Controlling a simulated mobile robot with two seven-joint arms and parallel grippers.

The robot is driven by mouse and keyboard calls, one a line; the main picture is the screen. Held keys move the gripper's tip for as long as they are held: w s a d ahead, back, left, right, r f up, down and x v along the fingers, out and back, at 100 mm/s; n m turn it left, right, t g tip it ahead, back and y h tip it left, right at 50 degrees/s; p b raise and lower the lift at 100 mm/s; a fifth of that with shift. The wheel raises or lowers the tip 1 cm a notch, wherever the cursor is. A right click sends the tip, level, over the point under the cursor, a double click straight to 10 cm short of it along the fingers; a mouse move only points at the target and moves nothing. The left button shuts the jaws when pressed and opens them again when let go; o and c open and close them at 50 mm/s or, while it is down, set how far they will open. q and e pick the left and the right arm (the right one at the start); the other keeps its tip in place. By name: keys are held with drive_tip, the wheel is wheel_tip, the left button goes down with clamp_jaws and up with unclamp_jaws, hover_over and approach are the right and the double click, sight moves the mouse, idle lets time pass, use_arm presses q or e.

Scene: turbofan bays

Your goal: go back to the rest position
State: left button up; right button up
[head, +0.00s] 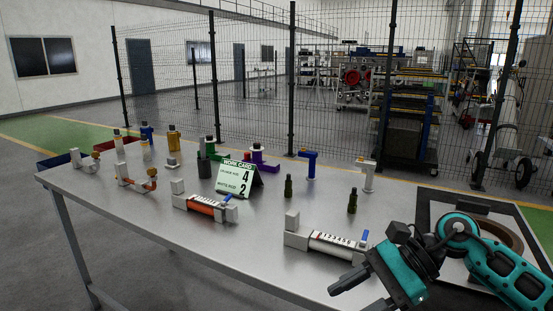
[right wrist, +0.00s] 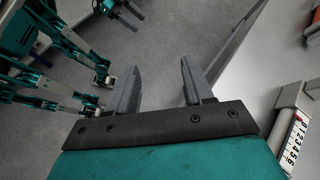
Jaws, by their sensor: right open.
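My right gripper (head: 352,294) is at the lower right of the head view, by the table's near edge. In the right wrist view its two grey fingers (right wrist: 157,85) are apart with nothing between them, over grey floor beside the table edge. What looks like my left gripper (right wrist: 128,12) shows small and dark at the top of the right wrist view; its jaws are not clear. It is outside the head view.
The metal table (head: 270,245) holds a work card (head: 240,178), two numbered gauge fixtures (head: 205,207) (head: 328,243), bottles (head: 352,201) and coloured fittings. A dark-framed tray (head: 425,208) lies at the right, partly behind my arm. A mesh fence stands behind.

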drive_tip(key=s+a+r+m+t+y, duration=0.1)
drive_tip(key=a+r+m+t+y, duration=0.1)
drive_tip(key=a+m+t+y, duration=0.75)
drive_tip(key=d+f+m+t+h, duration=0.45)
drive_tip(key=f+m+h, duration=0.25)
drive_tip(key=m, duration=1.1)
drive_tip(key=d+f+m+t+h, duration=0.4)
drive_tip(key=d+f+m+h, duration=0.25)
drive_tip(key=m, duration=1.15)
drive_tip(key=s+d+f+m+g+h, duration=0.3)
drive_tip(key=s+f+m+g+h, duration=0.2)
drive_tip(key=s+f+m, duration=0.5)
wheel_tip(320, 180, down, 3)
drive_tip(key=shift+s+d+r+m+g+p, duration=0.1)
drive_tip(key=shift+s+d+m+g+p, duration=0.1)
drive_tip(key=shift+s+m+g+p, duration=0.45)
drive_tip(key=shift+s+n, duration=0.1)
drive_tip(key=shift+n, duration=0.2)
